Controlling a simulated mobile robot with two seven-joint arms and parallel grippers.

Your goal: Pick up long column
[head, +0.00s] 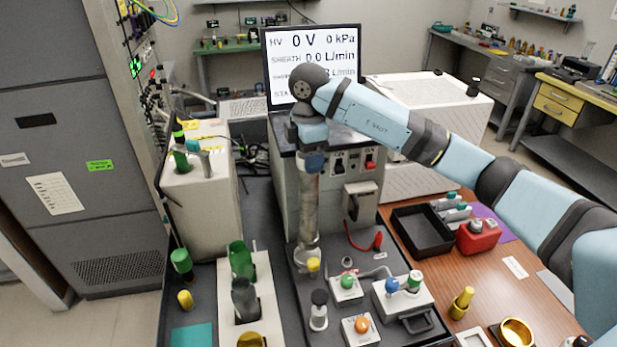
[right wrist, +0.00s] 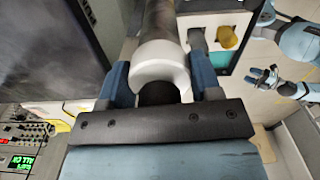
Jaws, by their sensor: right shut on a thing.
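The long column (head: 308,205) is a grey metallic cylinder standing upright at the front of the instrument cabinet in the head view. Its lower end is by a clear, flange-like base above the dark bench. My right gripper (head: 312,160) is shut on the column's top end, with the arm reaching in from the right. In the right wrist view the blue fingers (right wrist: 160,85) sit on both sides of the white collar (right wrist: 160,65), with the grey tube beyond. My left gripper (right wrist: 262,76) seems to show small at the right of that view; its jaw state is unclear.
A monitor (head: 312,60) stands behind the right wrist. A white box (head: 205,200) is close on the left. Small valve boxes (head: 402,300) and a black-capped bottle (head: 318,310) crowd the bench in front. A black tray (head: 422,250) lies to the right.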

